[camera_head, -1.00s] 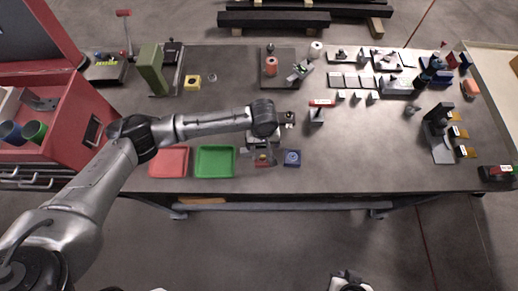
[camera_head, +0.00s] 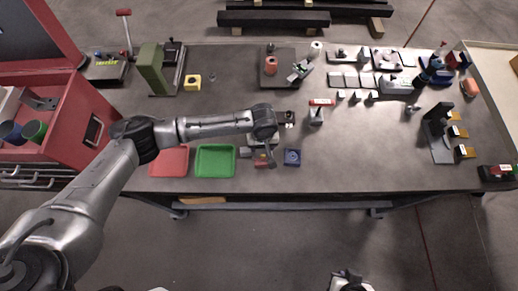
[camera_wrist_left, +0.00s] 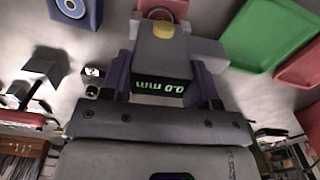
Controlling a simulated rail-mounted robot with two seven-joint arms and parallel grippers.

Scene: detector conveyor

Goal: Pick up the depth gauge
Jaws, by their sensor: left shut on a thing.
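The depth gauge (camera_wrist_left: 178,50) is a grey block with a yellow button and a display reading 0.0 mm. In the left wrist view it sits between the fingers of my left gripper (camera_wrist_left: 163,88), which is shut on it. In the head view my left gripper (camera_head: 268,152) is low over the front of the table, right of the green tray, and its wrist hides most of the gauge. Part of what seems to be my right gripper (camera_head: 349,282) shows at the bottom edge, away from the table; its jaws cannot be made out.
A blue block with a round mark (camera_head: 292,157) stands close on the right of the left gripper. The green tray (camera_head: 215,175) and red tray (camera_head: 170,174) lie to its left. A small stand (camera_head: 316,117) is behind right. Clear table lies at front right.

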